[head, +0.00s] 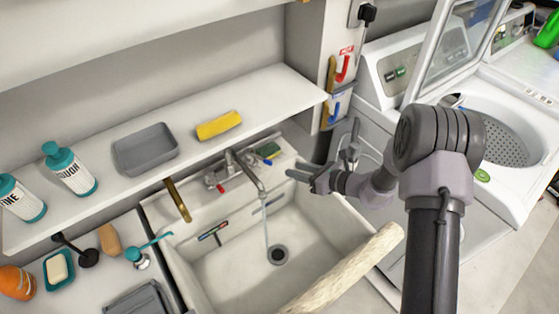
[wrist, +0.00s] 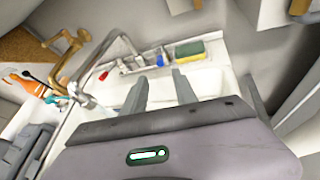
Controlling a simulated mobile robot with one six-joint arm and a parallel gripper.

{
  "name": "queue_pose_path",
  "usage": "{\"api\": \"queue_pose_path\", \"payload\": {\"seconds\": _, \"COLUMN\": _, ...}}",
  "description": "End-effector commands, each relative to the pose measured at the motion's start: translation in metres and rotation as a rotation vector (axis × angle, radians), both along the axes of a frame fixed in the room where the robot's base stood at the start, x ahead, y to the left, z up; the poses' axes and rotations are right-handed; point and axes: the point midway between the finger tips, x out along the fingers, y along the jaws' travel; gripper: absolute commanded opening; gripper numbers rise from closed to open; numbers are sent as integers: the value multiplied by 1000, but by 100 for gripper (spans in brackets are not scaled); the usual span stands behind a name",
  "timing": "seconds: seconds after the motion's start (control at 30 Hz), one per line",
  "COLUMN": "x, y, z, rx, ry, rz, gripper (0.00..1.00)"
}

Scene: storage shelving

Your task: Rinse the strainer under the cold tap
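What looks like the strainer (head: 140,260), small and round with a teal handle, lies on the counter left of the sink. The tap (head: 252,172) arches over the white sink (head: 310,225), and a thin stream of water (head: 265,225) runs from it toward the drain. A red tap handle (wrist: 103,75) and a blue tap handle (wrist: 160,60) show in the wrist view. My gripper (head: 325,160) is right of the tap, above the sink's back right corner. In the wrist view my gripper (wrist: 160,88) has its fingers apart with nothing held between them.
A yellow-green sponge (head: 268,150) lies behind the tap. A brass-coloured upright piece (head: 177,200) stands left of it. A shelf (head: 70,215) with bottles overhangs the counter. A pale rough cylinder (head: 345,268) crosses the sink's front right. An open washer (head: 510,145) stands right.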

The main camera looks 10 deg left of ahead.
Motion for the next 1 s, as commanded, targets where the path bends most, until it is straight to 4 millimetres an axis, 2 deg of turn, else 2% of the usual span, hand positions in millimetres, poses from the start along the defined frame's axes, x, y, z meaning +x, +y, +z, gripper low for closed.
{"api": "queue_pose_path", "payload": {"seconds": 0.03, "x": -4, "y": -11, "z": 8, "rx": 0, "ry": -1, "rz": -4, "gripper": 34}}
{"api": "queue_pose_path", "payload": {"seconds": 0.1, "x": -9, "y": -23, "z": 13, "rx": 1, "ry": 0, "rz": -4, "gripper": 34}}
{"api": "queue_pose_path", "payload": {"seconds": 0.2, "x": -14, "y": -34, "z": 16, "rx": -1, "ry": -1, "rz": -2, "gripper": 34}}
{"api": "queue_pose_path", "payload": {"seconds": 0.73, "x": -17, "y": -37, "z": 20, "rx": -4, "ry": -10, "rz": 9, "gripper": 34}}
{"api": "queue_pose_path", "payload": {"seconds": 0.77, "x": -18, "y": -37, "z": 27, "rx": -12, "ry": -22, "rz": 24, "gripper": 34}}
{"api": "queue_pose_path", "payload": {"seconds": 0.87, "x": -35, "y": -31, "z": 78, "rx": -83, "ry": -130, "rz": 155, "gripper": 34}}
{"api": "queue_pose_path", "payload": {"seconds": 0.9, "x": -50, "y": -30, "z": 107, "rx": -137, "ry": -198, "rz": 238, "gripper": 34}}
{"api": "queue_pose_path", "payload": {"seconds": 0.97, "x": -81, "y": -32, "z": 149, "rx": -240, "ry": -316, "rz": 378, "gripper": 34}}
{"api": "queue_pose_path", "payload": {"seconds": 1.0, "x": -104, "y": -37, "z": 173, "rx": -321, "ry": -399, "rz": 470, "gripper": 34}}
